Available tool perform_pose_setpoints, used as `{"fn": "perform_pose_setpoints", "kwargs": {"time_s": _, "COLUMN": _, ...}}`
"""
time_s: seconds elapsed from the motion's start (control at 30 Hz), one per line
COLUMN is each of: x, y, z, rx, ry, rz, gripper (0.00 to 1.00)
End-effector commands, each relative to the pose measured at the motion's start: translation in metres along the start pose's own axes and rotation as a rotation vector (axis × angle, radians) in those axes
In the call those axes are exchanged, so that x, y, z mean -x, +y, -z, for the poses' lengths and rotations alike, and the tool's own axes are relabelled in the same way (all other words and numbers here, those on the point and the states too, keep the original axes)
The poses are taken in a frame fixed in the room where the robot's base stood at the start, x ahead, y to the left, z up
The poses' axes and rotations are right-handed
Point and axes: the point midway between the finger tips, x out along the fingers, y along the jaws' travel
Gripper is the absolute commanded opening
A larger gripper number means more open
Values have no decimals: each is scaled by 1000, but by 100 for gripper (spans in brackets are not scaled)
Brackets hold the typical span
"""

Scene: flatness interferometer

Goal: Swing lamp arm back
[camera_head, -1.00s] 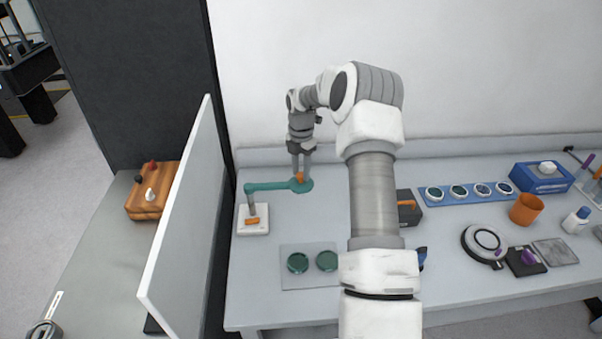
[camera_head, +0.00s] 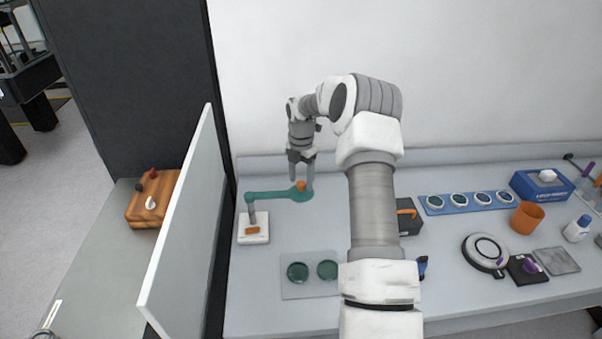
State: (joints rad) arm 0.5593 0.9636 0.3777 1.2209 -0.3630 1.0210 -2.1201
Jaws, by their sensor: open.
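The lamp has a white square base (camera_head: 253,229) with an orange part on it and a short grey post. Its teal lamp arm (camera_head: 268,196) reaches right from the post to a round teal head. An orange knob (camera_head: 300,186) stands on top of that head. My gripper (camera_head: 301,187) points down at the head, with its two fingers apart on either side of the orange knob. I cannot tell whether a finger touches the knob.
A grey mat (camera_head: 288,291) with two dark green discs lies in front of the lamp. A pale upright panel (camera_head: 178,225) stands to the left. A black box with an orange handle (camera_head: 407,214) is to the right, partly behind my arm. The wall is behind.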

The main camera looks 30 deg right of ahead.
Motion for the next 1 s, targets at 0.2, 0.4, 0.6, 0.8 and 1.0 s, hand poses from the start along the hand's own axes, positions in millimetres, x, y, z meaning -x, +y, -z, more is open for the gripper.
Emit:
{"fn": "perform_pose_setpoints", "kwargs": {"time_s": 0.2, "x": 23, "y": 0, "z": -1, "rx": -1, "ry": -3, "rz": -3, "gripper": 67}}
{"fn": "perform_pose_setpoints", "kwargs": {"time_s": 0.4, "x": 70, "y": 1, "z": -1, "rx": -1, "ry": -4, "rz": -5, "gripper": 67}}
{"fn": "perform_pose_setpoints", "kwargs": {"time_s": 0.6, "x": 120, "y": 1, "z": -1, "rx": -1, "ry": -4, "rz": -4, "gripper": 67}}
{"fn": "perform_pose_setpoints", "kwargs": {"time_s": 0.8, "x": 157, "y": 1, "z": 0, "rx": 1, "ry": -2, "rz": -3, "gripper": 67}}
{"fn": "perform_pose_setpoints", "kwargs": {"time_s": 1.0, "x": 172, "y": 0, "z": 0, "rx": 1, "ry": -1, "rz": -2, "gripper": 67}}
